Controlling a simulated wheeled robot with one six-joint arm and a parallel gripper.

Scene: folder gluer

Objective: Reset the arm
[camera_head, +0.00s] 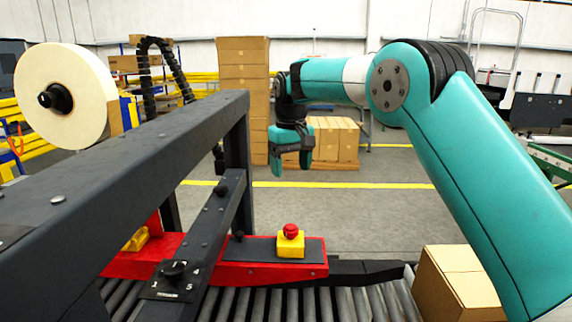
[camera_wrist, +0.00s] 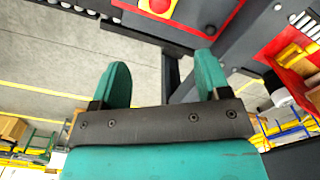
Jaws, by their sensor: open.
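My teal arm reaches in from the right in the head view and bends over toward the middle. My gripper (camera_head: 291,163) hangs from its end with the fingers pointing down, above the grey floor and behind the machine.
A dark machine frame (camera_head: 120,155) fills the left, with a tape roll (camera_head: 62,85) above. A red emergency button (camera_head: 291,231) sits on a yellow box over the rollers (camera_head: 340,304). A cardboard box (camera_head: 455,285) stands at lower right. Stacked cartons (camera_head: 243,90) stand behind.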

